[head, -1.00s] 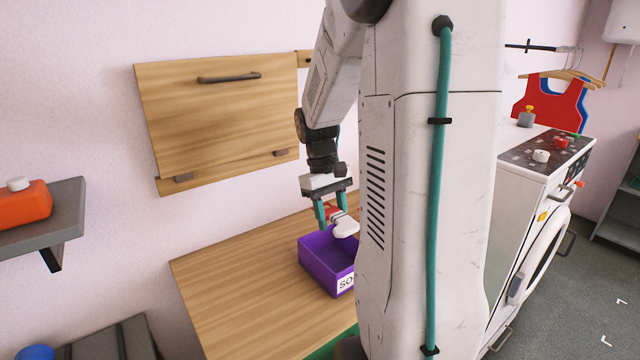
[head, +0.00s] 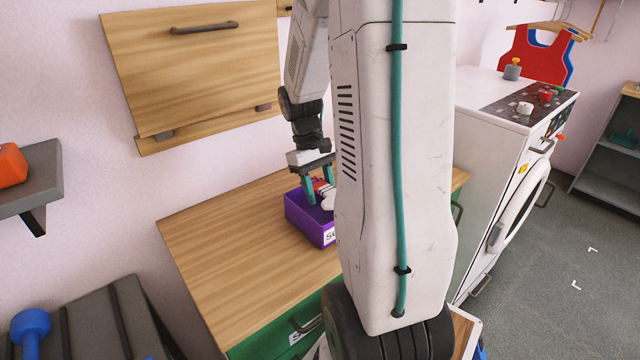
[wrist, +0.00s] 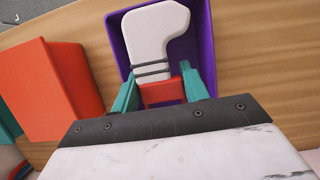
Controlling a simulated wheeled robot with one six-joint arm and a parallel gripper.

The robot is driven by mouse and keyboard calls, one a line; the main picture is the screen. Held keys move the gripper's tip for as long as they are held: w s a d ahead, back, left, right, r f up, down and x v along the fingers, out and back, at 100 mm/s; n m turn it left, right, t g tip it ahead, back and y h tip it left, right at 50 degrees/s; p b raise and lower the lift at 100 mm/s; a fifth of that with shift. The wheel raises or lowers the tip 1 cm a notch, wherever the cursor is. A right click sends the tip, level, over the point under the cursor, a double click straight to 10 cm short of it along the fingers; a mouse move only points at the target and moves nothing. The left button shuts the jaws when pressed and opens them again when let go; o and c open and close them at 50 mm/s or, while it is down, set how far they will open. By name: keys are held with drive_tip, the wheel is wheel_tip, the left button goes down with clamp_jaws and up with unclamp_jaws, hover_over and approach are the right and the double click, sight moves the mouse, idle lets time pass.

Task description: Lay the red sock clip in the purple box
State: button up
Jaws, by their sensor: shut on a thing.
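The red sock clip (wrist: 163,92) is pinched between the teal fingers of my gripper (wrist: 160,85) in the wrist view. A white sock (wrist: 158,32) with dark stripes extends from the clip. In the head view my gripper (head: 319,190) points down at the purple box (head: 303,219), with the clip (head: 320,186) and sock (head: 328,201) at the box's opening. The purple box (wrist: 208,60) lies behind the sock in the wrist view. My arm hides the box's right part in the head view. I cannot tell whether the sock touches the box floor.
The box stands on a wooden counter (head: 210,255) with bare room to its left. A red-orange blocky object (wrist: 60,85) is left of my gripper in the wrist view. A wooden wall panel (head: 195,75) hangs behind, and a white washing machine (head: 500,150) stands right.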

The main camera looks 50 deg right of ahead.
drive_tip(key=o, duration=1)
drive_tip(key=shift+o, duration=0.2)
drive_tip(key=v, duration=0.7)
drive_tip(key=shift+w+r, duration=0.15)
drive_tip(key=shift+r, duration=0.25)
drive_tip(key=shift+s+a+f+m, duration=0.45)
drive_tip(key=shift+s+a+m, duration=0.05)
drive_tip(key=shift+s+a, duration=0.15)
drive_tip(key=s+a+r+n+t, duration=0.1)
drive_tip(key=s+a+r, duration=0.1)
drive_tip(key=a, duration=0.6)
drive_tip(key=s+a+r+n+t, duration=0.1)
drive_tip(key=s+a+r+t, duration=0.1)
drive_tip(key=s+a, duration=0.3)
drive_tip(key=s+a+r+n+t, duration=0.1)
drive_tip(key=s+a+r+t, duration=0.1)
drive_tip(key=a, duration=0.9)
drive_tip(key=shift+s+r+n+h, duration=0.35)
drive_tip(key=shift+s+r, duration=0.45)
drive_tip(key=shift+s, duration=0.4)
